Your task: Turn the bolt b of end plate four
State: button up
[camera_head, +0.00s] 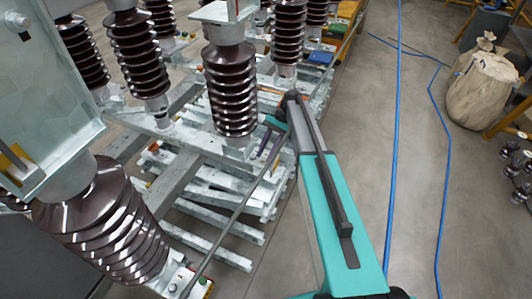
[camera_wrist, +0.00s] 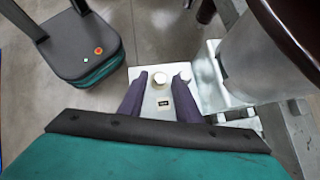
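My gripper (camera_wrist: 159,82) shows two dark purple fingers, spread apart with a gap between them. It points down over a pale metal end plate (camera_wrist: 150,105). A round silver bolt head (camera_wrist: 161,79) shows in the gap between the fingertips. A second round head (camera_wrist: 185,75) is by the right fingertip, partly covered by it. I cannot tell whether the fingers touch either. A small dark label (camera_wrist: 163,103) on the plate is too small to read, so the plate's number is unclear. In the head view my gripper (camera_head: 268,146) is beside the frame, below a brown insulator (camera_head: 231,88).
Several ribbed brown insulators stand on the pale metal frame (camera_head: 205,170). A large one (camera_head: 110,220) is near the lower left. A metal rod (camera_head: 235,215) runs along the frame. Blue hoses (camera_head: 393,120) and a beige sack (camera_head: 482,88) are right. Grey floor between is open.

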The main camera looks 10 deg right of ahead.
jog(key=shift+w, duration=0.1)
dwell(0.3)
jog(key=shift+b+v, duration=0.35)
jog(key=shift+v, duration=0.6)
jog(key=p+v, duration=0.1)
jog(key=v, duration=0.3)
jog(key=p+v, duration=0.6)
jog(key=shift+p, duration=0.35)
